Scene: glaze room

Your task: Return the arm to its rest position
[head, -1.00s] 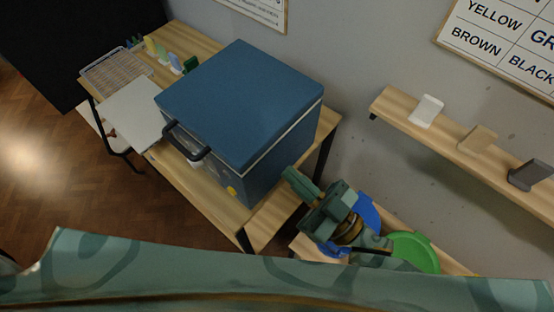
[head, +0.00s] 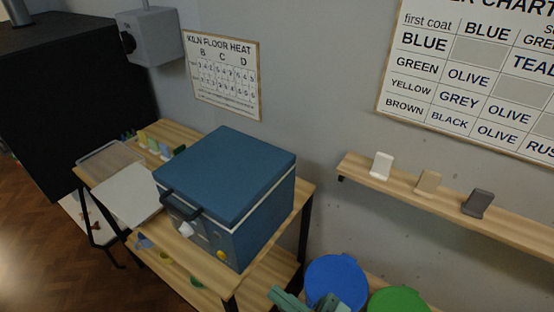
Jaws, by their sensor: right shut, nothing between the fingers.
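My right gripper (head: 290,300) shows at the bottom edge of the head view, in front of the blue round lid or tub. It is shut and empty, and the rest of the arm is cut off by the frame. My left gripper is not in the picture. The blue box-shaped kiln (head: 223,180) with a dark front handle (head: 181,205) stands on the wooden table (head: 205,262), its lid down. My right gripper is to the right of the table and apart from the kiln.
A blue round tub (head: 336,277) and a green one (head: 398,301) stand at the bottom right. A wall shelf (head: 445,201) holds white, tan and grey tiles. A white board (head: 127,193) and a wire tray (head: 108,161) lie left of the kiln. Charts hang on the wall.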

